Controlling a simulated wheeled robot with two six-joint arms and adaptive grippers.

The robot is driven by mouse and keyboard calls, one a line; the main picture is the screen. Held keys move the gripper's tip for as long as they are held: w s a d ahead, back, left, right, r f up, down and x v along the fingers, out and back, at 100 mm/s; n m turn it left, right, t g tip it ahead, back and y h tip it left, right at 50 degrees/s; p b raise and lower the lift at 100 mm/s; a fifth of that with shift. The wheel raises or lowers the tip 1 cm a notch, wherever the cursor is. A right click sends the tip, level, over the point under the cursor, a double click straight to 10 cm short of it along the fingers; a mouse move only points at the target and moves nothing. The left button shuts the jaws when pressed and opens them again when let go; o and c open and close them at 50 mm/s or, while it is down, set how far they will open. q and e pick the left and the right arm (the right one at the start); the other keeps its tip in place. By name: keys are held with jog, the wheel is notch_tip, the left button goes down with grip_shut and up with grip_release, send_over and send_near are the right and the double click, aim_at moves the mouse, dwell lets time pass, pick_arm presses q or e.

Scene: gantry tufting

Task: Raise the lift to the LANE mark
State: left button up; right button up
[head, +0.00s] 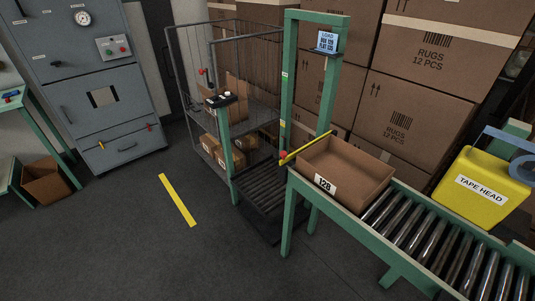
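A low dark roller platform (262,188), which looks like the lift, sits near the floor inside a green frame (287,110). It is well below the roller lane (430,235) at right. A black control box (221,101) tops a green post to its left. Small marks show on the frame's upright, but I cannot read a LANE mark. An open brown carton labelled 128 (345,172) rests at the lane's near end, beside a yellow bar (305,148) with a red end. Neither of my grippers is in view.
A wire cage (185,75) with several cartons stands behind the platform. A grey cabinet (100,85) is at left. A yellow tape head (485,182) stands over the lane. A blue-lit display (327,41) hangs on the frame. The floor around a yellow strip (178,200) is clear.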

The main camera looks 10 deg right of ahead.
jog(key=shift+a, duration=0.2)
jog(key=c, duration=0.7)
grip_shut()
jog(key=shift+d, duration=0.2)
